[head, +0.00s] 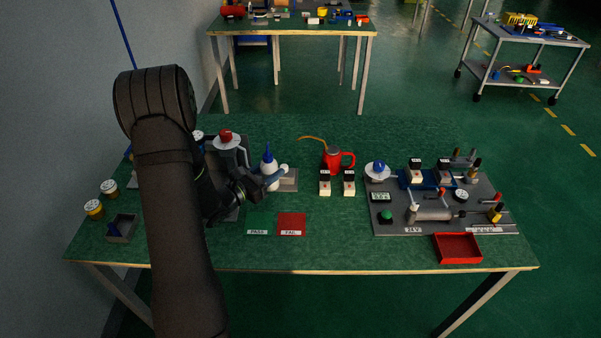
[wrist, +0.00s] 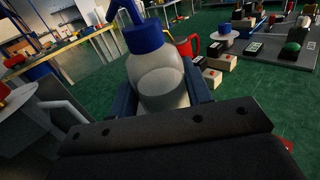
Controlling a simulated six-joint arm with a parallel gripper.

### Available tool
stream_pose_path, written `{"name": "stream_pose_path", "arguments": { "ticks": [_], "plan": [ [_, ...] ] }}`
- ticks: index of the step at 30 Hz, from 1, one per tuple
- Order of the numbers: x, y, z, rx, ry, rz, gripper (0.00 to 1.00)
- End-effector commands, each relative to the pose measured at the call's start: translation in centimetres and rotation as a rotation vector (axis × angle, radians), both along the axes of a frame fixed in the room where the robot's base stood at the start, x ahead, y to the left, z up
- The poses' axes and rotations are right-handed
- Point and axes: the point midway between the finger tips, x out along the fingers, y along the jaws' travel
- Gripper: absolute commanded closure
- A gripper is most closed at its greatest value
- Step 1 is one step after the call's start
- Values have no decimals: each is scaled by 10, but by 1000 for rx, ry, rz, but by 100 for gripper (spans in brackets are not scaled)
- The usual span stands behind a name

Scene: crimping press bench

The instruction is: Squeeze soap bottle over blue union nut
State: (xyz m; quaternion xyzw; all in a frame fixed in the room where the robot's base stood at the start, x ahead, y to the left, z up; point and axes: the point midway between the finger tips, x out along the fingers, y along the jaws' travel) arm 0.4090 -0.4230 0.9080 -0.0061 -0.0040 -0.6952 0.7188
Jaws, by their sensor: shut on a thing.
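The soap bottle (head: 267,169) is white with a blue cap and blue nozzle. It stands upright, left of the table's middle, in the head view. My gripper (head: 271,181) is shut around its body; in the wrist view the bottle (wrist: 160,78) fills the space between the blue fingers. The bottle's base is hidden, so I cannot tell whether it touches the grey plate beside it. A blue round piece (head: 377,166), which may be the union nut, sits on a white disc to the right. The wrist view also shows the blue piece (wrist: 223,29), apart from the bottle.
A red oil can (head: 338,158) and two black-and-cream blocks (head: 325,182) stand between the bottle and the blue piece. A grey fixture board (head: 400,222) fills the right. A red-topped device (head: 226,137) stands close left. Front-middle table is clear beside a red FAIL mat (head: 291,221).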

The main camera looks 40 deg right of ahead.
Motion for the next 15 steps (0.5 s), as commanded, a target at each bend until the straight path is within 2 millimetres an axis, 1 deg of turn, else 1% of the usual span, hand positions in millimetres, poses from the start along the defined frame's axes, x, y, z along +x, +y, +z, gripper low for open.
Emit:
{"name": "stream_pose_path", "arguments": {
  "ticks": [1,3,6,10,15],
  "plan": [
    [11,9,-2,3,-1,5,81],
    [21,17,-5,7,-3,4,81],
    [29,25,-8,13,-1,3,81],
    [32,30,-12,35,19,2,81],
    [27,34,-23,117,104,0,81]
  ]
}}
